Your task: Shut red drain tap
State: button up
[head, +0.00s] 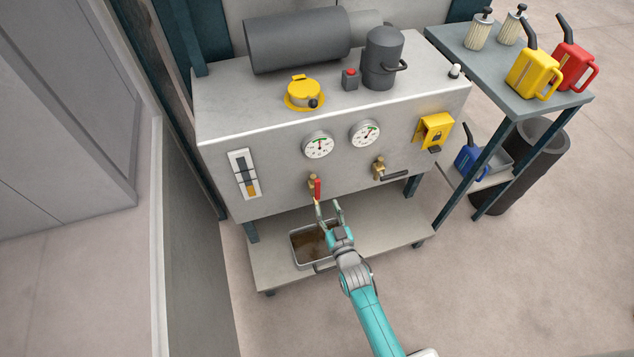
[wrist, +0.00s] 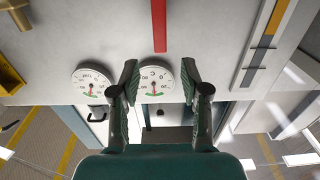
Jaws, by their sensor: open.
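The red drain tap lever (head: 317,189) hangs from a brass valve on the front of the grey tank, near its lower edge, and points down. My gripper (head: 328,205) is open and empty just below and slightly right of the lever. In the wrist view the red lever (wrist: 159,25) stands as a vertical bar at the top centre. My fingers (wrist: 160,78) are spread to either side of its line, with the bar beyond the tips. I see no contact. The lever's brass end is outside the wrist view.
Two round gauges (head: 319,145) sit above the tap, and a sight gauge (head: 244,175) is to its left. Another brass valve (head: 378,168) with a dark handle is to the right. A tray (head: 294,250) with brown liquid stands on the lower shelf (head: 390,238) under the gripper.

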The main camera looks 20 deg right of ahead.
aim_at(318, 185)
jog(key=w, duration=1)
jog(key=shift+w, duration=0.15)
grip_shut()
